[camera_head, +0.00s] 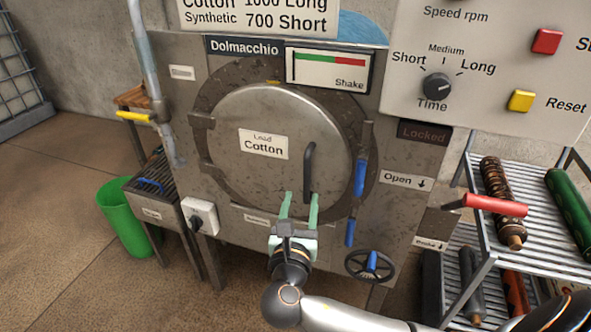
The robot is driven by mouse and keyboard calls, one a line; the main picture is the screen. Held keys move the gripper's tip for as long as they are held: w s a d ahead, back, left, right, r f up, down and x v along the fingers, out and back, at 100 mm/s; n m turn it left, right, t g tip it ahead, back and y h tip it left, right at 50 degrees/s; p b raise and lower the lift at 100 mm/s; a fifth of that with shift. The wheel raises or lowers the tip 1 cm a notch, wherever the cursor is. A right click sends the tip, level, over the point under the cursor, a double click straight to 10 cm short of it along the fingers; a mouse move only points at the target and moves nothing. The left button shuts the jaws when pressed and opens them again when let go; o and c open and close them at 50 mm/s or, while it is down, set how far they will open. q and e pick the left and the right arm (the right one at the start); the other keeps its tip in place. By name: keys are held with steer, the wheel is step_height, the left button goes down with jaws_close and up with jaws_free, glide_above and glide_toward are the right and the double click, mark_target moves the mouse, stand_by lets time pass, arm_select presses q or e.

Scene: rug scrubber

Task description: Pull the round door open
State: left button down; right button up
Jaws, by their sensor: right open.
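The round grey metal door (235,109), labelled "Load Cotton", sits in its ring on the machine front and looks closed, with hinges on its left. A dark vertical handle (309,166) stands out near its right side. My right gripper (299,196) is open, its green fingers pointing up in front of the door's lower part. The right finger overlaps the handle's lower end in the picture; I cannot tell whether they touch. Nothing shows between the fingers. My left gripper is not in view.
A long blue-gripped lever (360,178) is right of the door, above a handwheel (369,265). A red-handled lever (494,205) sticks out farther right, before a rack (482,268) of rollers. A green bin (127,218) stands left; floor is clear at lower left.

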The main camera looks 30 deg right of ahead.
mark_target(307, 172)
steer(key=b+x, duration=0.1)
steer(key=x, duration=1)
steer(key=shift+w+d, duration=0.2)
steer(key=shift+d, duration=0.15)
steer(key=shift+f, duration=0.1)
jaws_close()
stand_by(0.7)
